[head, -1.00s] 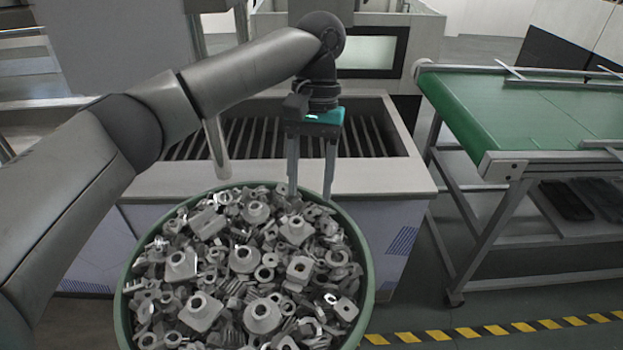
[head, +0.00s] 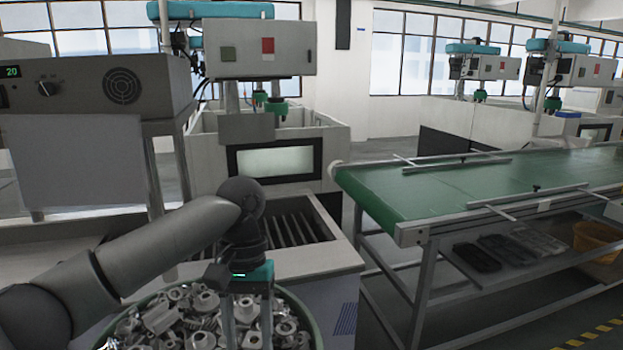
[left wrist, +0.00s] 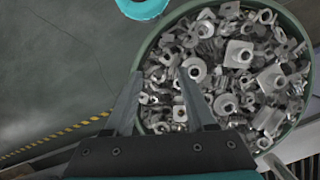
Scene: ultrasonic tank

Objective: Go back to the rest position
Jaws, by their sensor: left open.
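My left gripper (head: 246,318) points down over a round green bin (head: 311,326) full of grey metal parts (head: 170,318). Its two long fingers are apart, with nothing between them. In the left wrist view the open fingers (left wrist: 160,95) reach over the near edge of the green bin (left wrist: 141,62), and the metal parts (left wrist: 240,60) fill it. My left arm comes in from the lower left of the head view. My right gripper is in neither view.
A slatted tank (head: 292,228) stands just behind the bin. A green conveyor (head: 440,188) is at the right, with a shelf below. A grey control box (head: 110,85) stands at the left, and a machine with a lit window (head: 275,160) is behind.

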